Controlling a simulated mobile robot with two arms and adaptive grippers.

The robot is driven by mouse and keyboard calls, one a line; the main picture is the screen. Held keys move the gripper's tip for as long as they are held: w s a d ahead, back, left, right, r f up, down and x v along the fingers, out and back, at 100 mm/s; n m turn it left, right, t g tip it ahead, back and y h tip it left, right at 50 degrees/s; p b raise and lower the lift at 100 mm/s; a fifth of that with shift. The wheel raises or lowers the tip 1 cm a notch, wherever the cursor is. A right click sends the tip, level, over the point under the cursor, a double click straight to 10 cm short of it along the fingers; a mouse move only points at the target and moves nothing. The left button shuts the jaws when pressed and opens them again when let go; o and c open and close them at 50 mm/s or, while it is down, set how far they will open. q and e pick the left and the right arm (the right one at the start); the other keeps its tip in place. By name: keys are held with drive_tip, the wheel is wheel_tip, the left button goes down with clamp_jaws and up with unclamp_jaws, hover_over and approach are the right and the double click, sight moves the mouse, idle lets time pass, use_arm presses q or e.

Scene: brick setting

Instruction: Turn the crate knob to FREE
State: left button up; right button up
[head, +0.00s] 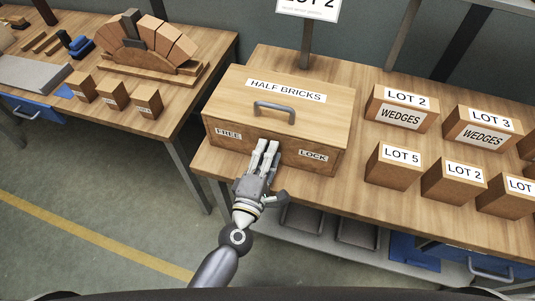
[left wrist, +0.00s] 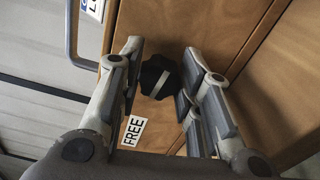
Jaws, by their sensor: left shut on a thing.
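The wooden crate (head: 235,100) labelled HALF BRICKS stands on the right-hand bench, its lid down. Its front bears a FREE label (head: 228,134) at left and a LOCK label (head: 313,156) at right. My left gripper (head: 267,145) is at the front between the labels and hides the knob there. In the left wrist view the black lobed knob (left wrist: 160,77) sits between the fingers, and my left gripper is shut on it. A pale stripe crosses the knob on a slant; its lower end leans toward the FREE label (left wrist: 133,131). My right gripper is out of view.
A grey handle (head: 274,110) stands on the lid. Several labelled wedge and lot blocks (head: 400,108) stand right of the crate. A sign post (head: 305,50) rises behind it. Another bench (head: 190,88) with a brick arch is at left, with open floor between.

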use_arm(q)
drive_tip(key=shift+n, duration=0.4)
drive_tip(key=o, duration=1)
drive_tip(key=v, duration=1.2)
